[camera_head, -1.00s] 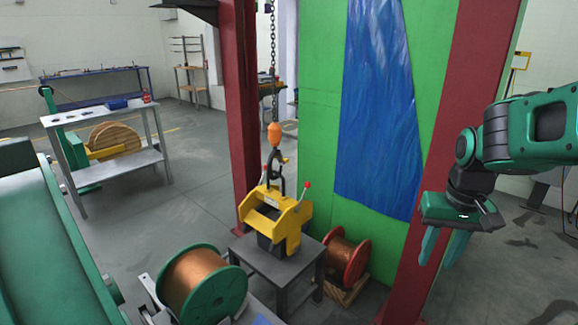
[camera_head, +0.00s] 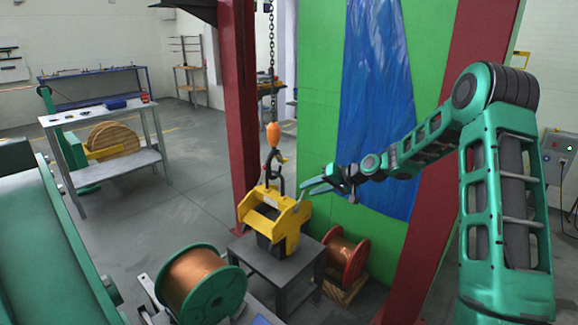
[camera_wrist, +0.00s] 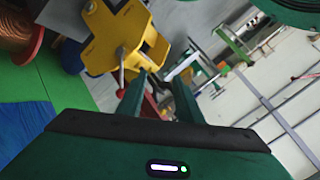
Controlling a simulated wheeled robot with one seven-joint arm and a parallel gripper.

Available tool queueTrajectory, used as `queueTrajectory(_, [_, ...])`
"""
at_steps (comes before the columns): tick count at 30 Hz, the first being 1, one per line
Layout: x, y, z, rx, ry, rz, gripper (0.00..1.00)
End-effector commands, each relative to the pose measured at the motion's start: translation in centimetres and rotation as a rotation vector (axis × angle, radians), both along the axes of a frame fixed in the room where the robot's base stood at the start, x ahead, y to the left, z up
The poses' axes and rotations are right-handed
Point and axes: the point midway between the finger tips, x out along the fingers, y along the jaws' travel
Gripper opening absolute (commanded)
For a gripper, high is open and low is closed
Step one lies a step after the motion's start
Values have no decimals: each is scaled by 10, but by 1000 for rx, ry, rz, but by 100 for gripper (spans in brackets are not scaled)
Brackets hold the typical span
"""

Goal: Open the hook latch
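The dark hook (camera_head: 273,168) hangs below an orange block (camera_head: 273,134) on a chain, over the yellow lifting frame (camera_head: 270,214). I cannot make out its latch at this size. My gripper (camera_head: 303,192) is just right of the hook and above the frame's right side, pointing left. It hides the red-tipped lever there. In the wrist view, my two fingers (camera_wrist: 160,88) stand apart with nothing visibly held between them. The yellow frame (camera_wrist: 112,38) shows beyond them, upper left.
The frame sits on a dark grey stand (camera_head: 280,270). A green copper spool (camera_head: 200,284) and a red copper spool (camera_head: 346,257) flank it. Red posts (camera_head: 240,100) and a green panel with blue sheeting (camera_head: 376,100) stand close behind.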

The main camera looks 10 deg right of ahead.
Motion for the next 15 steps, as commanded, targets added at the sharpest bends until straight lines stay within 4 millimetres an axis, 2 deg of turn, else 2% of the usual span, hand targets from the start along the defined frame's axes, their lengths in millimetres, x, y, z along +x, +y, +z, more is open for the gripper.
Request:
queueTrajectory(1, [17, 2, -4, 64, -30, -12, 32])
queueTrajectory(6, [64, 5, 0, 278, -144, -67, 32])
queueTrajectory(10, [89, -4, 5, 417, -218, -120, 32])
queueTrajectory(15, [107, -18, 11, 530, -278, -172, 32])
